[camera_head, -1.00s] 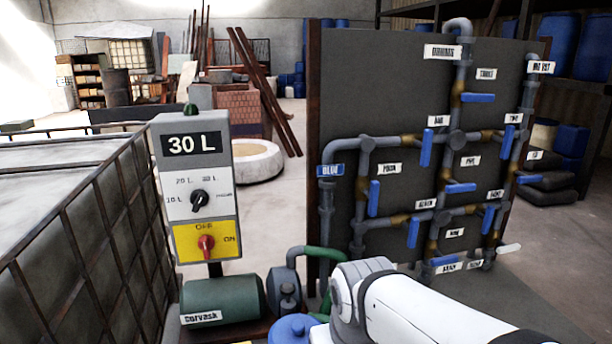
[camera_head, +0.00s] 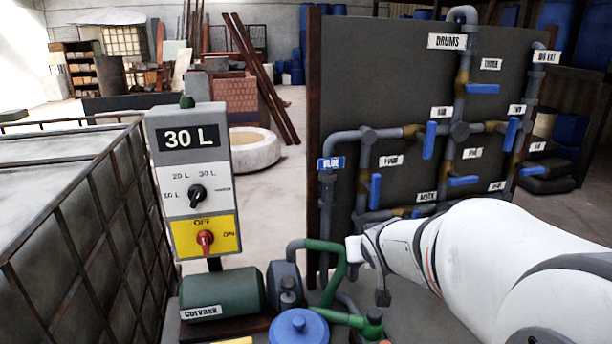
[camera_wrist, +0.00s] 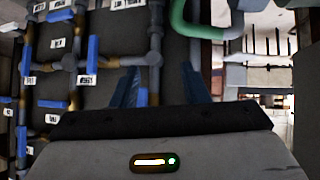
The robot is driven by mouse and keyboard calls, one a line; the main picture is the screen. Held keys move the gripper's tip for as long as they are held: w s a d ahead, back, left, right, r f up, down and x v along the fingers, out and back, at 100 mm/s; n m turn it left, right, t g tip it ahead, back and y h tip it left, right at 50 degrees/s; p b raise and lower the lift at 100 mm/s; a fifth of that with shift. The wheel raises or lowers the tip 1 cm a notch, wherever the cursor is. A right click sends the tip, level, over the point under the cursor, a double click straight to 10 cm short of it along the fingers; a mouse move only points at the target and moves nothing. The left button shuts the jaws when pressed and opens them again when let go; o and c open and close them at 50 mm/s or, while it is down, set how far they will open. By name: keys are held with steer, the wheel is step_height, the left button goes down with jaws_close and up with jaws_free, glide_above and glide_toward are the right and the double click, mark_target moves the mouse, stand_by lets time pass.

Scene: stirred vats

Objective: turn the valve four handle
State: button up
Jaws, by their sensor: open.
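The valve four handle (camera_head: 375,192) is a blue lever on the left vertical pipe of the dark board. It hangs upright, below and left of its white label (camera_head: 391,160). My gripper (camera_head: 366,272) is below the handle, in front of the board's lower left part, apart from the handle. In the wrist view my gripper (camera_wrist: 160,82) has two dark blue fingers spread apart with nothing between them.
Other blue handles, such as the one above right (camera_head: 429,140), sit close by. Green pipes (camera_head: 333,262), a pump (camera_head: 222,292) and a blue lid (camera_head: 300,327) lie low near my gripper. A control box (camera_head: 194,180) and caged tank (camera_head: 70,220) stand left.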

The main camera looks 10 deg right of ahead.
mark_target(378, 185)
steer(key=w+d+r+t, duration=0.2)
steer(key=w, duration=0.1)
steer(key=w+d+r+n+t+y, duration=0.1)
steer(key=w+d+r+t, duration=0.1)
steer(key=w+d, duration=0.1)
steer(key=w+d+r+t+y+p, duration=0.1)
steer(key=w+d+r+t, duration=0.1)
steer(key=w+t, duration=0.1)
steer(key=shift+w+d, duration=0.3)
steer(key=shift+w+d+r+n+t+y, duration=0.15)
steer(key=shift+d+r+n+t+y, duration=0.15)
steer(key=shift+n+t+y, duration=0.15)
steer(key=shift+w+r, duration=0.1)
steer(key=shift+w, duration=0.1)
steer(key=w+p, duration=0.1)
steer(key=w, duration=0.6)
steer(key=shift+w+a+p, duration=0.2)
steer(key=shift+w+p, duration=0.05)
steer(key=shift+p, duration=0.1)
steer(key=shift+c, duration=0.5)
